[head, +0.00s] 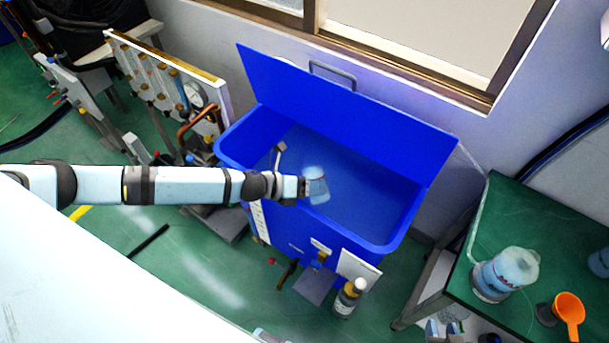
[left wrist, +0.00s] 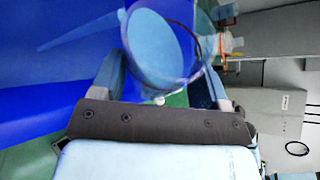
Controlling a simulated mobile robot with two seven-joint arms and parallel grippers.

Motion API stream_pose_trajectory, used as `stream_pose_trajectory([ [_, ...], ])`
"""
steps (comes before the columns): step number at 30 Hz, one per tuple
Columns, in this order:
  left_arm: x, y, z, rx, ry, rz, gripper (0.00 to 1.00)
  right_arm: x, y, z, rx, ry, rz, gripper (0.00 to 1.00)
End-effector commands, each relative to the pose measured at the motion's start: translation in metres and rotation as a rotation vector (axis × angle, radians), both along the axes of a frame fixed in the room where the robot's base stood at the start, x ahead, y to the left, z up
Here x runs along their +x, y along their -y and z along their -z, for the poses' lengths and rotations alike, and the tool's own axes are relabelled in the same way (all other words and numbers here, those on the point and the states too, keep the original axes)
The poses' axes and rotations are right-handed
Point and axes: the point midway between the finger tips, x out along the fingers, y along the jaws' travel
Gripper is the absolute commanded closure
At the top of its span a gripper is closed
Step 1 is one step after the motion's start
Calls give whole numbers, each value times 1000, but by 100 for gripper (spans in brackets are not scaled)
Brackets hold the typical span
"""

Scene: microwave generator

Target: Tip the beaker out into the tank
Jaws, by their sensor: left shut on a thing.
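A blue tank (head: 228,142) with its lid raised at the back stands on the green floor in the middle of the head view. My left gripper (head: 306,187) is over the tank, near its front side, and shut on a clear beaker (head: 317,186). In the left wrist view the beaker (left wrist: 163,45) is between the two fingers of my left gripper (left wrist: 160,75), with bluish colour seen through it. The beaker looks tilted in the head view. I cannot tell whether liquid is in it. My right gripper is not in view.
A green-topped table (head: 500,225) at the right holds a clear jug (head: 506,273) and an orange funnel-like cup (head: 569,311). A bottle (head: 349,297) stands in front of the tank. A panel with valves and pipes (head: 165,75) is left of the tank.

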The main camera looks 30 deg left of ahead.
Motion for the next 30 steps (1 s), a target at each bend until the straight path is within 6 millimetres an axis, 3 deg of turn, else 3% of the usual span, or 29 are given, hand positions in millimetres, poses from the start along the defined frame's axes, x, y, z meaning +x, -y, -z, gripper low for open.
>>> stream_pose_trajectory([
  [30, 0, 0, -7, -86, -69, -1, 61, 0, 0, 0, -1, 1, 0, 63],
])
